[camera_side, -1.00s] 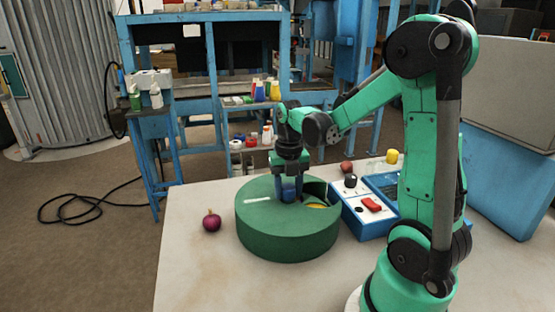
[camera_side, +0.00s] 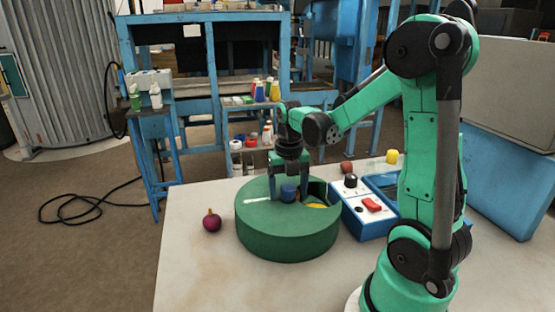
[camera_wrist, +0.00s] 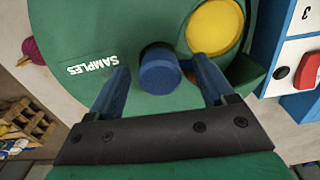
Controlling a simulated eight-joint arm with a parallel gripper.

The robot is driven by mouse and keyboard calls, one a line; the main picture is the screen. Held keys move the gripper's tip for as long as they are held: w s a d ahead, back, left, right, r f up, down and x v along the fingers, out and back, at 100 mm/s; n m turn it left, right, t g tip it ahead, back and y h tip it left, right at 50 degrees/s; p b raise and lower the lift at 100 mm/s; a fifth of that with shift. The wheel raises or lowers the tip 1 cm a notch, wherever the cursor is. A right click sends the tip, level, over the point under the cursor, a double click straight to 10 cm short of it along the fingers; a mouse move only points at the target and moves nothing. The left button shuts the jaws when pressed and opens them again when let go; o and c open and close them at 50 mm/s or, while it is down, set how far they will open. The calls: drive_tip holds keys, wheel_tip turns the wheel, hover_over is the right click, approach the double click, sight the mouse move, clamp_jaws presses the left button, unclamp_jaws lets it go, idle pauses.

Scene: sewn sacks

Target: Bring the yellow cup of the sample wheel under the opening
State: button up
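The sample wheel is a round green drum (camera_side: 285,235) on the table, marked SAMPLES on its lid. A blue knob (camera_side: 289,193) stands at the lid's middle; it also shows in the wrist view (camera_wrist: 159,70). The yellow cup (camera_wrist: 215,27) shows as a round yellow disc within the lid's opening in the wrist view. In the side view the yellow (camera_side: 316,206) shows at the opening, partly hidden by its edge. My gripper (camera_side: 288,196) is open, its two fingers on either side of the knob with gaps between.
A blue and white device with a red switch (camera_side: 371,204) stands right of the drum. A purple onion-like object (camera_side: 211,221) lies left of it. A yellow object (camera_side: 393,156) and a reddish one (camera_side: 347,167) are behind. The table's front left is clear.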

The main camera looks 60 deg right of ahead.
drive_tip(key=shift+r, duration=2.8)
